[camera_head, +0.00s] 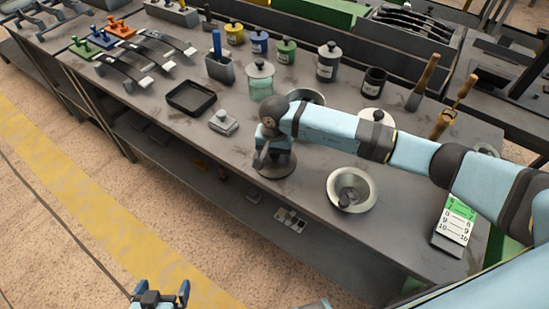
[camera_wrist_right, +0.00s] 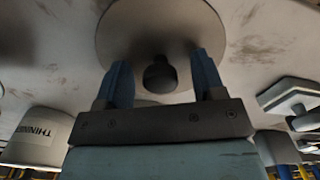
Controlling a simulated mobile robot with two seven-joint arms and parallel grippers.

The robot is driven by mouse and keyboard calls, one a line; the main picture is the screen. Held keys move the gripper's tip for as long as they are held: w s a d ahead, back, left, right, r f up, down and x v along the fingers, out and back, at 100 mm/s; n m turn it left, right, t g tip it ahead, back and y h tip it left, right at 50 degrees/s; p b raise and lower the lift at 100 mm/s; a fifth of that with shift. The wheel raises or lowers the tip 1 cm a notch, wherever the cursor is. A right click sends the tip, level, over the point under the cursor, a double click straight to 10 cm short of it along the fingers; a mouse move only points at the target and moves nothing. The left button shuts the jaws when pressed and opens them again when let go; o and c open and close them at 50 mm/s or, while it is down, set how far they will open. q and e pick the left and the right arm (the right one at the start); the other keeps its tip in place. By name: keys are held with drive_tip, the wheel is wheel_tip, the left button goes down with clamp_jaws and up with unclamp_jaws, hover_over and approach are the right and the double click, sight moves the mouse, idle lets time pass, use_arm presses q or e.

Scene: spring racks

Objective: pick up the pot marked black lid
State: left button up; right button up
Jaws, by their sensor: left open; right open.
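A round grey lid (camera_head: 276,168) with a dark knob lies flat on the bench near its front edge, partly hidden by my right gripper (camera_head: 270,155). In the right wrist view the black knob (camera_wrist_right: 160,74) of this lid (camera_wrist_right: 135,25) shows between the two blue fingers (camera_wrist_right: 163,80). The fingers are open, one on each side of the knob, and do not grip it. An open dark pot (camera_head: 374,82) with a pale label stands further back. My left gripper (camera_head: 160,296) is open and empty, low in the head view over the floor.
A second knobbed lid (camera_head: 372,117) lies behind my right arm. A glass jar (camera_head: 260,80), a grey pot (camera_head: 328,62) and several coloured pots stand behind. A bowl (camera_head: 352,190) is at right, a small grey block (camera_head: 223,122) and black tray (camera_head: 191,98) at left.

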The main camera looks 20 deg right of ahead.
use_arm(q)
drive_tip(key=shift+f, duration=0.15)
use_arm(e)
drive_tip(key=c, duration=1)
drive_tip(key=shift+r, duration=0.15)
drive_tip(key=shift+c, duration=0.2)
